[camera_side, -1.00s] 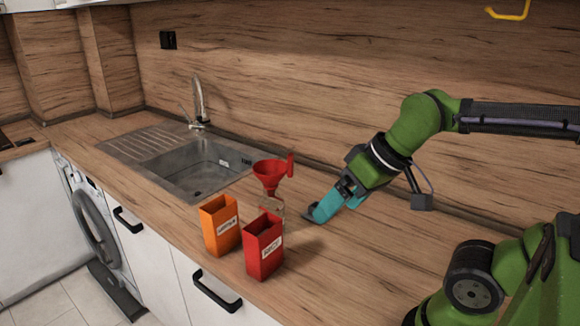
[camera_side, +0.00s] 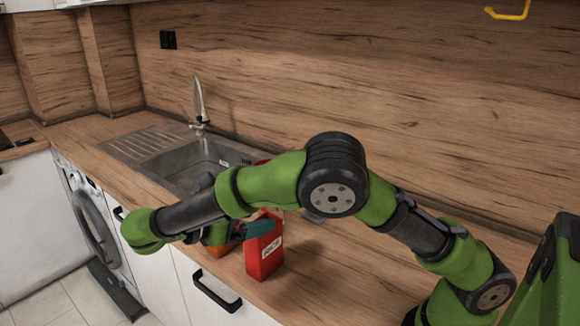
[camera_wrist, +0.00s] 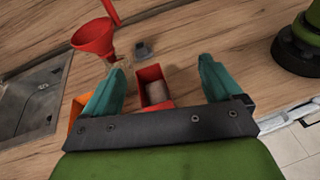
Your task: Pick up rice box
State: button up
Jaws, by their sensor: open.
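The red rice box (camera_side: 264,258), with a white label reading RICE, stands upright on the counter near its front edge. In the wrist view the open-topped rice box (camera_wrist: 149,76) shows pale contents and lies between my two teal fingers, nearer the left one. My gripper (camera_wrist: 162,66) is open, with its fingers spread to either side of the box in that view. In the side view my gripper (camera_side: 256,229) is at the upper part of the box, partly hidden by my arm. I cannot tell whether a finger touches it.
An orange box (camera_wrist: 75,110) stands close left of the rice box, mostly hidden by my arm in the side view. A red funnel (camera_wrist: 93,38) and a small dark grey object (camera_wrist: 143,49) are behind. The sink (camera_side: 190,160) is further left. Counter to the right is clear.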

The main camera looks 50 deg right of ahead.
jog(key=a+f+n+t+h, duration=0.2)
jog(key=a+f+t+h, duration=0.1)
jog(key=a+f, duration=0.35)
jog(key=n+t+h, duration=0.2)
jog(key=n+t, duration=0.1)
send_near(252, 242)
jog(key=x, duration=0.6)
jog(key=shift+s+d, duration=0.2)
jog(key=shift+s, duration=0.05)
jog(key=shift+w+x, duration=0.15)
jog(key=shift+x, duration=1.25)
jog(key=shift+w+x, duration=0.15)
jog(key=shift+x, duration=1.25)
jog(key=shift+a+f, duration=0.1)
jog(key=c, duration=1.4)
